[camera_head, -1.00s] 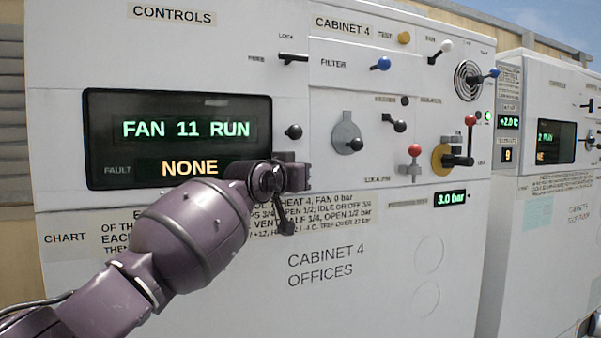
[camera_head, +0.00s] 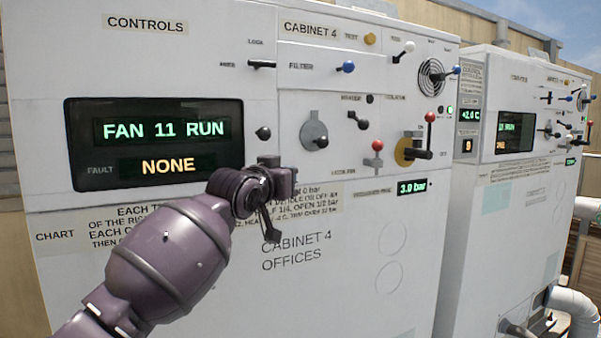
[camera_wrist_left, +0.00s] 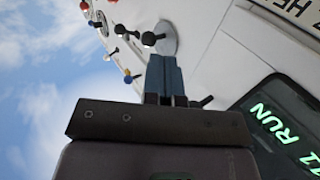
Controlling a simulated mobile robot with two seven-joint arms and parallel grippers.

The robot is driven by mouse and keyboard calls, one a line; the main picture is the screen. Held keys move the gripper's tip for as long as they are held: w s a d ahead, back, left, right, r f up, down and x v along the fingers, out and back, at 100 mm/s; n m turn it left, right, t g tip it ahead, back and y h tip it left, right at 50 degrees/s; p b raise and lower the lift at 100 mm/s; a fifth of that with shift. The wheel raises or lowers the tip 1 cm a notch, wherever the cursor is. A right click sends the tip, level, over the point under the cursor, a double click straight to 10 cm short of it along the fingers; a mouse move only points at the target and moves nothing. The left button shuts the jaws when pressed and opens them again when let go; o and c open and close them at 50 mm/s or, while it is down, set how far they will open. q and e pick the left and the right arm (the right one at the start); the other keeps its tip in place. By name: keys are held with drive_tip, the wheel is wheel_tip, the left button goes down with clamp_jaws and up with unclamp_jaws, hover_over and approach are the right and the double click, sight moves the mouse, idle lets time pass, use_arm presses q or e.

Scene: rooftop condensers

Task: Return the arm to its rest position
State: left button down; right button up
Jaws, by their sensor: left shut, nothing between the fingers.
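My left arm comes in from the lower left in the head view, with its purple links bent in front of cabinet 4 (camera_head: 330,255). The arm covers part of the chart text. In the left wrist view the gripper's blue fingers (camera_wrist_left: 164,75) are together with nothing between them. My right gripper is in neither view.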

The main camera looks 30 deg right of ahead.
use_arm(q)
drive_tip(key=shift+s+a+f+p, duration=0.1)
drive_tip(key=shift+s+a+p, duration=0.1)
drive_tip(key=shift+s, duration=0.95)
drive_tip(key=shift+s+a+p, duration=0.1)
drive_tip(key=shift+s+p, duration=0.05)
drive_tip(key=shift+s, duration=0.95)
